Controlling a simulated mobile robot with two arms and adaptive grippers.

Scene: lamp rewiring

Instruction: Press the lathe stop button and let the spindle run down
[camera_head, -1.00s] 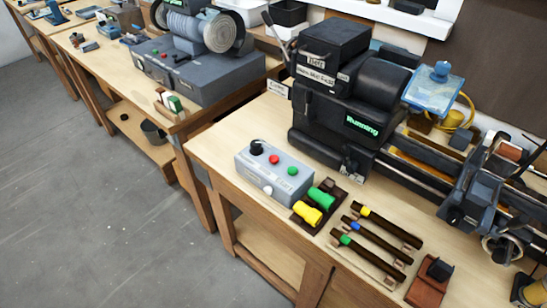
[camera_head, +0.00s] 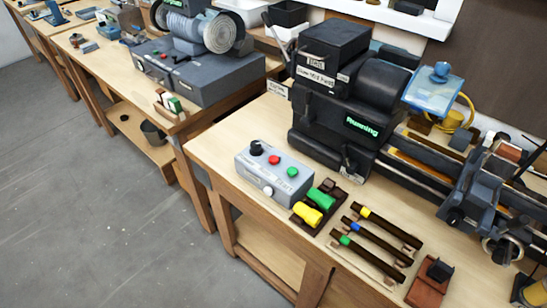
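The lathe (camera_head: 345,95) is a black machine on the wooden bench. A green "Running" sign (camera_head: 361,126) is lit on its headstock. A grey control box (camera_head: 270,178) stands at the bench's left front corner. It has a black knob (camera_head: 257,148), a red button (camera_head: 275,160), a green button (camera_head: 292,171) and a pale round part (camera_head: 267,191) on its front. I cannot read clearly which button is labelled stop. The spindle is not clearly seen. Neither of my grippers is in view, and nothing touches the box.
Yellow (camera_head: 307,213) and green (camera_head: 321,197) handled tools sit in a dark holder beside the box. Several dark tools with coloured bands (camera_head: 378,243) lie to the right. A clear blue guard (camera_head: 435,88) stands above the lathe. Another bench with a grey machine (camera_head: 196,68) is behind left.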

